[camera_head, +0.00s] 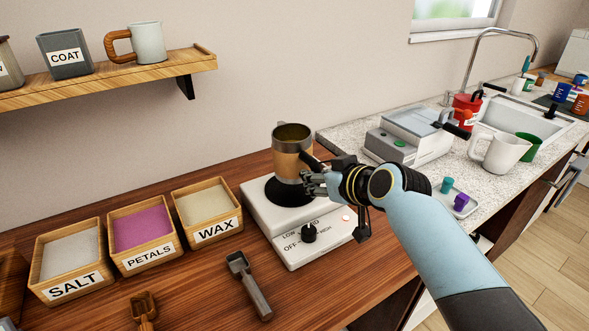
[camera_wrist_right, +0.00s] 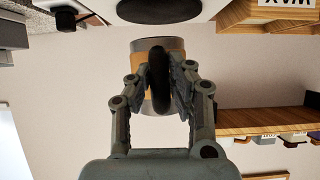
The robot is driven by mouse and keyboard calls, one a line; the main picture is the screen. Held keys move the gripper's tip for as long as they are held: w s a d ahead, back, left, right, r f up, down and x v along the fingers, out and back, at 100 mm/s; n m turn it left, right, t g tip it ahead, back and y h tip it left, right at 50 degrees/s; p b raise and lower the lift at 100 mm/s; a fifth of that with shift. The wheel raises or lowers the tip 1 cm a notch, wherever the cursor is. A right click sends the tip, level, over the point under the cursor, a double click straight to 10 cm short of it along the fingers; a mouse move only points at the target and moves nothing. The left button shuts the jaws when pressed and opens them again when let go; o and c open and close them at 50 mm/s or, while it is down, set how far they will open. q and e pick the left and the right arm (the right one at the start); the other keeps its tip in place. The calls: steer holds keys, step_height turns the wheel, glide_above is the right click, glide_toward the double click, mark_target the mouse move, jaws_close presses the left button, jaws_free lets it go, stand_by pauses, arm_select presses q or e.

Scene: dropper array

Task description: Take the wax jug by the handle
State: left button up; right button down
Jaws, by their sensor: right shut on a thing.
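The wax jug (camera_head: 291,150) is a metal jug with a tan band and a dark handle. It stands upright on the round dark plate of the white hot plate (camera_head: 269,219). My right gripper (camera_head: 312,181) is at the jug's right side. In the right wrist view the fingers of the right gripper (camera_wrist_right: 160,80) are closed on the dark handle (camera_wrist_right: 158,72), with the jug's body (camera_wrist_right: 140,48) behind it. The picture in the wrist view is upside down. The left gripper is not in view.
Wooden bins of salt (camera_head: 72,265), petals (camera_head: 144,236) and wax (camera_head: 207,207) stand left of the hot plate. A dark scoop (camera_head: 249,285) lies in front. A grey device (camera_head: 409,135), a white pitcher (camera_head: 499,152) and a red pot (camera_head: 466,110) stand on the counter to the right.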

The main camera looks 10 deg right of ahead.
mark_target(315, 161)
steer(key=shift+r+p, duration=1.65)
steer(key=shift+r, duration=0.45)
